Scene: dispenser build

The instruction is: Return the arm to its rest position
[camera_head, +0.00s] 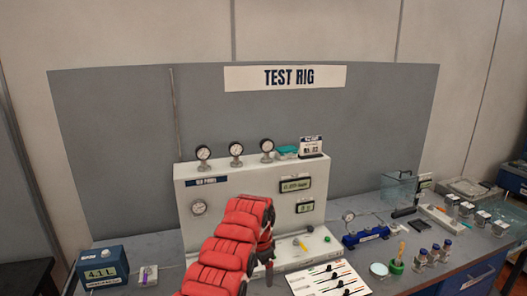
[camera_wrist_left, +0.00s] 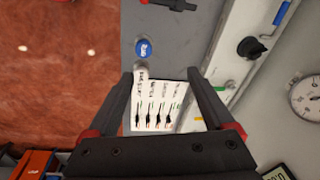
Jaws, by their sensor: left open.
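My left arm (camera_head: 232,245), in red padded covers, reaches up from the bottom in front of the white test rig (camera_head: 245,180). My left gripper (camera_head: 267,268) hangs at its end, above the bench by the rig's right front. In the left wrist view the two black fingers of the left gripper (camera_wrist_left: 160,75) stand wide apart with nothing held between them. A white card with black-handled tools (camera_wrist_left: 160,105) lies on the bench below, seen between the fingers. The card also shows in the head view (camera_head: 312,275). My right gripper is in neither view.
A blue meter box (camera_head: 101,267) stands at the bench's left. Blue-bodied gauge assembly (camera_head: 365,235), small bottles (camera_head: 433,254) and a clear box (camera_head: 398,187) stand at the right. In the wrist view a round blue-topped item (camera_wrist_left: 143,48) stands near the bench edge.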

